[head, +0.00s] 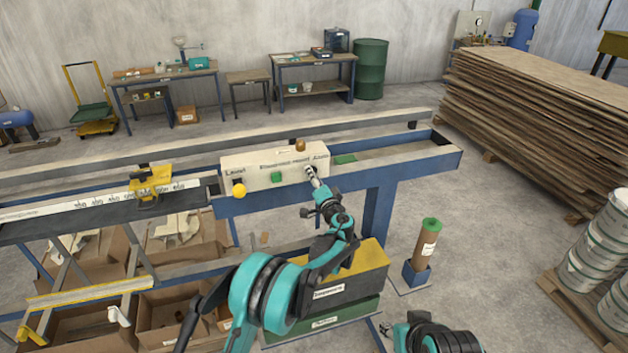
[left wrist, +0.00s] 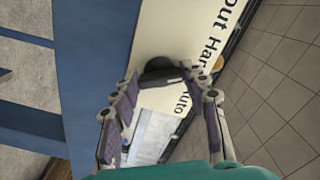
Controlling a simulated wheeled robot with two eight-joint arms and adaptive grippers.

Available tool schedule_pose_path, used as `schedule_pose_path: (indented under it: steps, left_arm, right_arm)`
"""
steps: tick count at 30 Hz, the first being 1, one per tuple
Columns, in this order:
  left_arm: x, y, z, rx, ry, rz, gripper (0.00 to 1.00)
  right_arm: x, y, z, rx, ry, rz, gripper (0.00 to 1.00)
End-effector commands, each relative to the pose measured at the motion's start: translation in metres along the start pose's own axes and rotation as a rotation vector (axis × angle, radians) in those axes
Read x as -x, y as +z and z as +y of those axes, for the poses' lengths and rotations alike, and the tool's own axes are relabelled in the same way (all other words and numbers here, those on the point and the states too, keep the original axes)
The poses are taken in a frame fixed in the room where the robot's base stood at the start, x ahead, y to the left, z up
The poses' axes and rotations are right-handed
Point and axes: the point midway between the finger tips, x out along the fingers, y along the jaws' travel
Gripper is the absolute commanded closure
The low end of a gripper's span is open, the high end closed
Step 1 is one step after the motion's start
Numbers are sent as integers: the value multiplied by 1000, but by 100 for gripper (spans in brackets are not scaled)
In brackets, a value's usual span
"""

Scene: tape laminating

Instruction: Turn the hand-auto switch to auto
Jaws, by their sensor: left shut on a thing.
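The hand-auto switch is a black knob on the front of a cream control box (head: 258,165). In the left wrist view the knob (left wrist: 159,67) lies between my left fingertips, with the words "Hand" and "Auto" printed beside it. My left gripper (head: 312,174) reaches up to the right end of the box and is shut on the knob; it also shows in the left wrist view (left wrist: 160,80). The fingers hide part of the knob, and I cannot tell which way it points.
The box also carries a yellow knob (head: 239,190) and a green button (head: 277,178), left of my gripper. The blue machine frame (head: 378,215) runs below. A stack of boards (head: 540,110) is at right.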

Motion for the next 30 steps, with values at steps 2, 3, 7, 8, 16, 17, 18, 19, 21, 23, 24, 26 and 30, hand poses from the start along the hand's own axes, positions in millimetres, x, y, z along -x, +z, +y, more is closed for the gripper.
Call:
schedule_pose_path:
  steps: [2,3,7,8,16,17,18,19,21,23,24,26,30]
  left_arm:
    - [0,1,2,-47,1,0,84]
    - [0,1,3,-77,1,0,84]
    - [0,2,3,-188,1,0,84]
    - [0,2,3,-215,1,0,84]
    - [0,1,2,-473,1,0,84]
    - [0,1,2,-501,1,0,84]
    - [0,1,2,-540,1,1,84]
    - [0,1,2,-568,1,1,84]
    - [0,1,2,-634,1,1,84]
    - [1,1,1,-690,1,1,84]
    - [1,0,1,-727,1,1,84]
    - [1,0,1,-780,1,1,84]
    - [1,0,1,-894,2,1,84]
  right_arm:
    - [-7,5,0,0,0,0,60]
    - [-9,6,0,0,0,0,60]
    - [-18,13,0,0,0,0,60]
    - [-20,14,0,0,0,0,60]
    - [-35,25,0,0,0,0,60]
    - [-36,26,0,0,0,0,60]
    - [-38,27,0,0,0,0,60]
    - [-39,28,0,0,0,0,60]
    - [-42,30,0,0,0,0,60]
    - [-45,32,0,0,0,0,60]
    - [-46,33,0,0,0,0,60]
    - [-48,35,0,0,0,0,60]
    - [-53,38,0,0,0,0,60]
